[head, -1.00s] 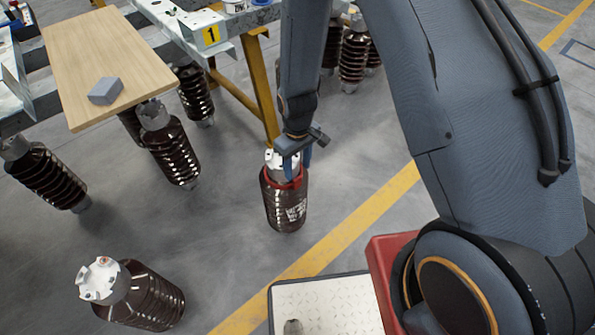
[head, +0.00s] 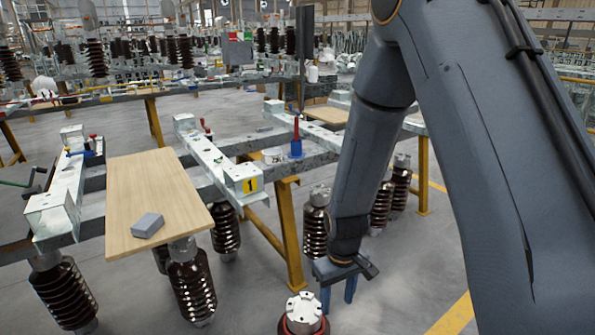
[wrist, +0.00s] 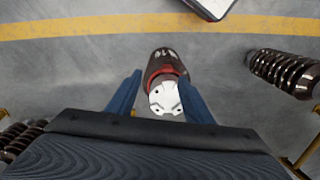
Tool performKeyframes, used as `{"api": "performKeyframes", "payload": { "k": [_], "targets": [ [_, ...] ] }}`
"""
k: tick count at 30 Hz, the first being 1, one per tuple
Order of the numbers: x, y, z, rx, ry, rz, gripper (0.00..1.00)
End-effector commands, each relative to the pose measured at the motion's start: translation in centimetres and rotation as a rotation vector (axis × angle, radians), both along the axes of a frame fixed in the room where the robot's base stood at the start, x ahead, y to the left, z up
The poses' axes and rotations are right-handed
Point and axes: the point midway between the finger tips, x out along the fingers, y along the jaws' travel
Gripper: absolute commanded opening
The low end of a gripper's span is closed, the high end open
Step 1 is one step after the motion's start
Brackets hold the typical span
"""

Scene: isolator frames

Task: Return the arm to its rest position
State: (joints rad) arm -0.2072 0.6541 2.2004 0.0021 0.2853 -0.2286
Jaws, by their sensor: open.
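My gripper (head: 338,290) points down in the head view, with its two blue fingers apart and nothing between them. A brown insulator with a white metal cap and a red ring (head: 303,315) stands on the floor below and to the left of it, cut off by the lower picture edge. In the wrist view the same insulator (wrist: 165,85) shows between and beyond the open fingers of my gripper (wrist: 160,92). The fingers look clear of it. My arm reaches down from the upper right of the head view.
A steel frame carries a wooden board (head: 150,195) with a grey block (head: 147,225) on it. Several brown insulators hang below. In the wrist view another insulator (wrist: 283,72) lies at the right.

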Motion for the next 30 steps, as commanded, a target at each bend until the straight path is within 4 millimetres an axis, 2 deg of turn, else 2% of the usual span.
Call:
{"api": "performKeyframes", "payload": {
  "k": [1, 6, 12, 15, 18, 21, 25, 30],
  "targets": [
    [-0.7, -0.9, 3.0, 0.002, -0.006, -0.036, 0.46],
    [-3.7, -3.6, 10.1, 0.002, -0.006, -0.15, 0.46],
    [-8.3, -6.4, 17.2, 0.004, -0.005, -0.284, 0.46],
    [-10.7, -7.5, 20.0, 0.004, -0.003, -0.344, 0.46],
    [-12.7, -8.3, 21.9, 0.005, -0.001, -0.391, 0.46],
    [-14.0, -8.7, 23.0, 0.004, 0.0, -0.422, 0.46],
    [-14.8, -9.0, 23.6, 0.004, 0.002, -0.441, 0.46],
    [-14.9, -9.0, 23.6, 0.004, 0.003, -0.443, 0.46]
  ]
}}
